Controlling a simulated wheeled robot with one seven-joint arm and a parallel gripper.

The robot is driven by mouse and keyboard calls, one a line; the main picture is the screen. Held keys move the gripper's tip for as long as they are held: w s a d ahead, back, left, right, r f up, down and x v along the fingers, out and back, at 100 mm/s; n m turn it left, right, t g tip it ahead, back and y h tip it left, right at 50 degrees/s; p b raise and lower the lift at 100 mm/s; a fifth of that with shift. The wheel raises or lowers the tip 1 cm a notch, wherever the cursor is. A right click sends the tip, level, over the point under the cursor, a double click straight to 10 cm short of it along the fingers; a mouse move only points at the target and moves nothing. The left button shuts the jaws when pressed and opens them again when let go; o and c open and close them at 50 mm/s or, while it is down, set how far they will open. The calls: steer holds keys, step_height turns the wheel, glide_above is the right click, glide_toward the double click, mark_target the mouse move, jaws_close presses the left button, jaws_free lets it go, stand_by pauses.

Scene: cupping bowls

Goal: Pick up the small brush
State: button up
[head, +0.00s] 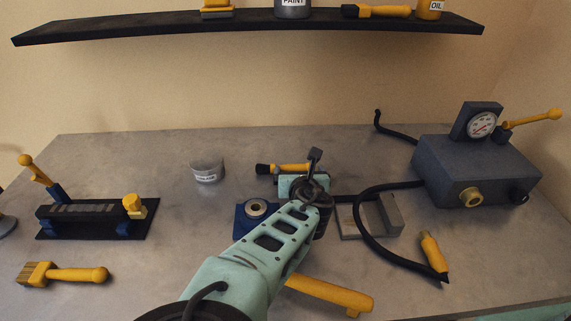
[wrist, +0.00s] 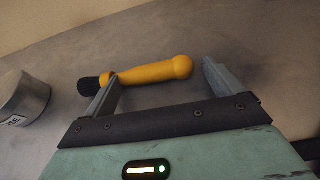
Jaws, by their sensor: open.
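The small brush (head: 290,168) lies on the grey table, with a yellow handle and a dark round tip at its left end. It also shows in the wrist view (wrist: 152,73), lying across the picture. My gripper (wrist: 159,68) is open, with one finger at each side of the view. The left fingertip overlaps the brush near its dark tip, and the right fingertip is just past the handle's rounded end. Nothing is held. I cannot tell the height of the fingers above the table. In the head view my arm partly hides the gripper and the brush's right end.
A grey cup (head: 207,171) stands left of the brush; it also shows in the wrist view (wrist: 22,98). A wide brush (head: 65,274) lies front left. A gauge box (head: 475,170) with a black hose stands right. A blue block (head: 246,222) sits near my arm.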

steer(key=shift+c, duration=0.2)
steer(key=c, duration=1)
steer(key=shift+c, duration=0.2)
step_height(320, 180, up, 10)
steer(key=shift+b, duration=0.4)
